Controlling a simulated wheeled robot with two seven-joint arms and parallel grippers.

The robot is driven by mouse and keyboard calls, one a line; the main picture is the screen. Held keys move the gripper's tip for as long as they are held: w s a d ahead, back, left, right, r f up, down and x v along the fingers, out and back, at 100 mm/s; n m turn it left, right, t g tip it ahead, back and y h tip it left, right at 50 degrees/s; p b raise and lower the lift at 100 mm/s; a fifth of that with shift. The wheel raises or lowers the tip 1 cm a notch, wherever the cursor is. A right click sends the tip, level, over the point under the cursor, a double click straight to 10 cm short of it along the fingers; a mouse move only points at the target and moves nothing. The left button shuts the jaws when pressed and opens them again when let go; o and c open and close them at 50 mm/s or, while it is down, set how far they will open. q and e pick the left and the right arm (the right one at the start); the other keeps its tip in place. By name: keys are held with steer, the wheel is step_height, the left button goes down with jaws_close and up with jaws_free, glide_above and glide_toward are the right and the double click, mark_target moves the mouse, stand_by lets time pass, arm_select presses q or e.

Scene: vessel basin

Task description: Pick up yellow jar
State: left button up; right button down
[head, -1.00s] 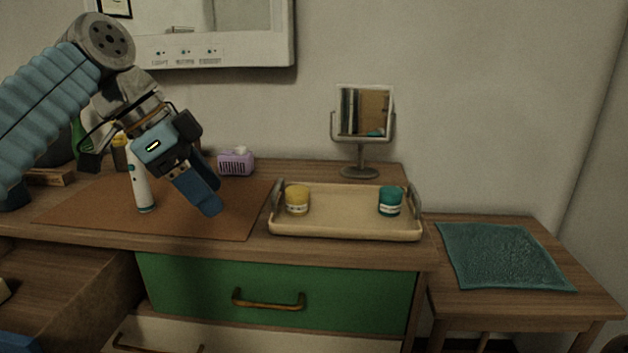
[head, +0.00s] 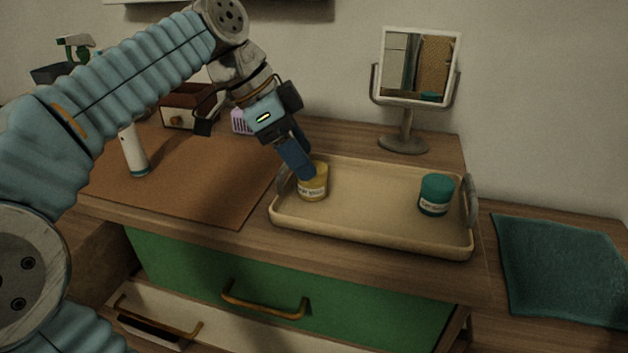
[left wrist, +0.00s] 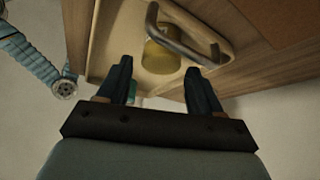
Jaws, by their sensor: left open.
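The yellow jar (head: 313,184) stands upright at the left end of the cream tray (head: 372,235), with a pale label on its front. My left gripper (head: 300,168) is over the tray's left end, its blue fingers pointing down and partly covering the jar's upper left. In the left wrist view the yellow jar (left wrist: 160,57) shows ahead, between and beyond the two open fingers (left wrist: 160,85). The tray handle (left wrist: 190,40) crosses in front of part of it there. The jaws are apart and empty. My right gripper is not in view.
A teal jar (head: 435,194) stands at the tray's right end. A mirror on a stand (head: 412,85) is behind the tray. A white bottle-like object (head: 133,152) stands on the brown mat (head: 190,190). A teal cloth (head: 565,265) lies on the right.

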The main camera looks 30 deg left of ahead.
mark_target(313, 181)
arm_select(q)
steer(key=x, duration=0.6)
steer(key=shift+r, duration=0.1)
steer(key=c, duration=0.8)
steer(key=shift+o, duration=0.2)
steer(key=shift+r, duration=0.1)
